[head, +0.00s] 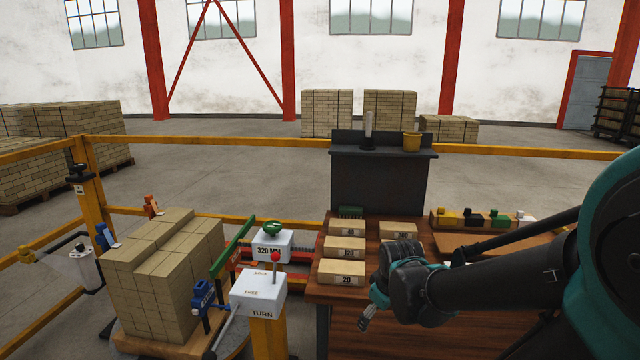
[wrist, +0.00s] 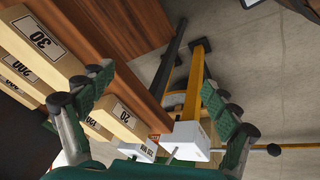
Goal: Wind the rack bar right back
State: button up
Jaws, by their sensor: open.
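A white box (head: 258,293) marked LOCK, FREE and TURN stands on a yellow post. A red-knobbed lever (head: 275,262) rises from its top. A grey rod (head: 226,328) slants down from its left side. Behind it a white box marked 320 MM (head: 272,247) carries a green knob (head: 273,228). Red and dark rails run beside these boxes; I cannot tell which is the rack bar. My gripper (head: 368,312) is open and empty, right of the boxes by the table edge. In the wrist view its fingers (wrist: 157,98) are spread, with a white box (wrist: 188,139) beyond them.
A wooden table (head: 385,318) bears several numbered blocks (head: 342,272) close to my gripper. A brick stack (head: 165,270) stands left of the boxes, with a blue clamp (head: 203,296) beside it. Yellow rails (head: 220,141) fence the area.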

jog(key=s+d+f+m, duration=0.3)
jog(key=s+d+m, duration=0.1)
jog(key=m, duration=0.3)
jog(key=shift+s+f+m, duration=0.2)
jog(key=shift+s+m, duration=0.2)
jog(key=shift+s, duration=0.35)
dwell(1.2)
